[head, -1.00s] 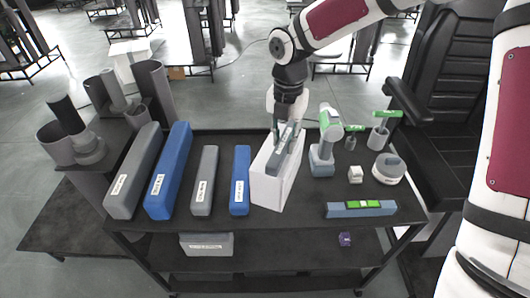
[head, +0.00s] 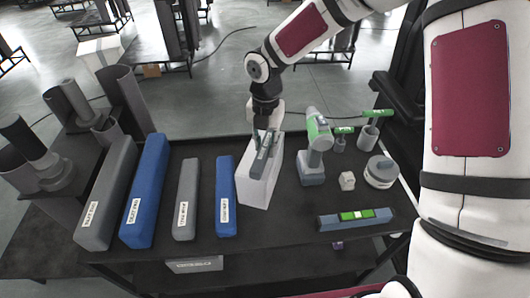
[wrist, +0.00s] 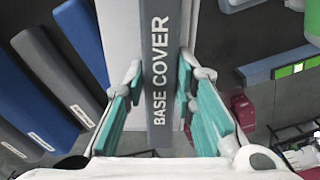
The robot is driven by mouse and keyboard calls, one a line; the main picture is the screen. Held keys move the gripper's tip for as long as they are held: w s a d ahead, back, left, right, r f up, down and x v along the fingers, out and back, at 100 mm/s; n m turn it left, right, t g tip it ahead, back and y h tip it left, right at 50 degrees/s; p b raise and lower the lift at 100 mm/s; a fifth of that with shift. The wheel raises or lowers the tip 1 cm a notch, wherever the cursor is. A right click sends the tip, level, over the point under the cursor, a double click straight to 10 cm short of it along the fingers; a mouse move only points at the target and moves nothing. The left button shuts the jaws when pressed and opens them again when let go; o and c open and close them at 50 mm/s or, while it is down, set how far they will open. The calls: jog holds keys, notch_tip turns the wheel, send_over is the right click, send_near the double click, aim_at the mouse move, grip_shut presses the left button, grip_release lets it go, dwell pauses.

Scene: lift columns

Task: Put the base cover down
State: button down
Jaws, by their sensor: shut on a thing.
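The base cover (head: 262,160) is a grey bar at the top of a white upright box (head: 257,187) in the head view. In the wrist view the base cover (wrist: 160,70) runs lengthwise between the fingers, with its name printed in white. My gripper (head: 267,142) is shut on it, with teal finger pads (wrist: 208,110) on either side. The white box also shows beneath the cover in the wrist view (wrist: 120,35). I cannot tell whether the cover rests on the box or sits in it.
Grey and blue labelled bars (head: 145,190) lie left of the box on the dark table (head: 275,250). A green and grey drill (head: 315,150), a small white block (head: 347,181), a round device (head: 381,172) and a level (head: 356,219) stand or lie to the right. Bare tabletop shows in front.

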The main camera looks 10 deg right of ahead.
jog(key=shift+f, duration=1.75)
jog(key=c, duration=1.3)
grip_release()
